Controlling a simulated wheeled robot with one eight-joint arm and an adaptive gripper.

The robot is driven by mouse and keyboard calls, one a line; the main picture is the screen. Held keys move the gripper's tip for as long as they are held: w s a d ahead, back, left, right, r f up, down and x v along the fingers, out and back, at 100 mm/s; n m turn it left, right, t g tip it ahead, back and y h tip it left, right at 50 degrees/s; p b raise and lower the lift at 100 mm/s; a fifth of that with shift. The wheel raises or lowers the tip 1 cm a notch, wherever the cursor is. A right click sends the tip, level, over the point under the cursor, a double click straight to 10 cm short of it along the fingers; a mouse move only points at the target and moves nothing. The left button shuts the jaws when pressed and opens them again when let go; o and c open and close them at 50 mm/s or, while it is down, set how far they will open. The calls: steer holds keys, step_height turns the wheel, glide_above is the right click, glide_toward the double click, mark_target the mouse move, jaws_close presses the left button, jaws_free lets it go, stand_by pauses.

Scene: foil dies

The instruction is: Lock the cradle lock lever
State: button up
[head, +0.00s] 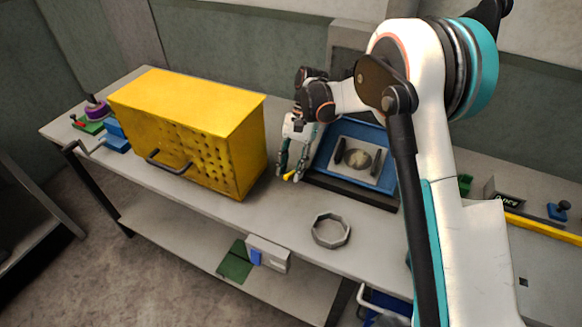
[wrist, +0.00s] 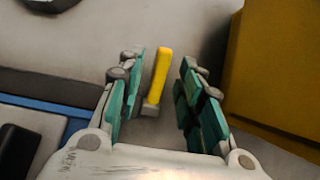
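The cradle (head: 322,168), a blue frame on a dark base, holds a grey plate with a round die (head: 358,158) on the bench. The lock lever is a yellow bar on a small grey block; its yellow part (head: 289,177) shows between my fingertips beside the cradle's left front edge. In the wrist view the lever (wrist: 161,70) lies between the teal fingers, closer to the left one, with a gap to the right one. My gripper (head: 290,172) is open, pointing down over the lever. It also shows in the wrist view (wrist: 163,62). Whether a finger touches the lever cannot be told.
A large yellow perforated box (head: 190,100) with a handle stands close left of my gripper; its wall (wrist: 275,70) fills the wrist view's right side. A grey ring (head: 330,231) lies at the bench front. A blue block (head: 557,211) sits far right.

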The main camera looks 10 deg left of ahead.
steer(key=v, duration=1.2)
